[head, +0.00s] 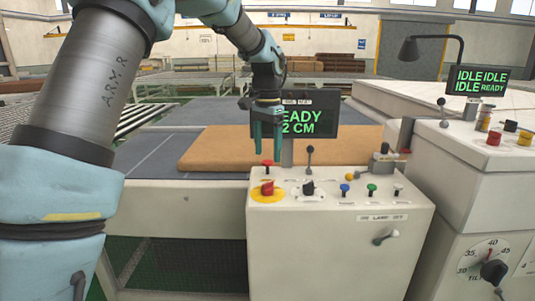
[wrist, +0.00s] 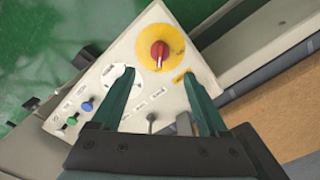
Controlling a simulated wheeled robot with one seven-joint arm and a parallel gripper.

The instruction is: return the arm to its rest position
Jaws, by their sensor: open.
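My gripper (head: 267,143) hangs open and empty above the back left part of a white control box (head: 350,240), with its fingers pointing down. In the head view it overlaps the left side of a dark display (head: 325,118) with green text, partly hidden behind the fingers. In the wrist view the two teal fingers (wrist: 165,95) are spread apart with nothing between the tips. A red knob on a yellow disc (wrist: 158,52) shows beyond them; it also shows in the head view (head: 267,189). I cannot tell any contact with the box.
A brown mattress-like slab (head: 222,150) lies on the grey table behind the box. A short black-knobbed lever (head: 310,158) stands close right of the gripper. Another console (head: 470,150) with a lamp and display (head: 478,80) stands at the right.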

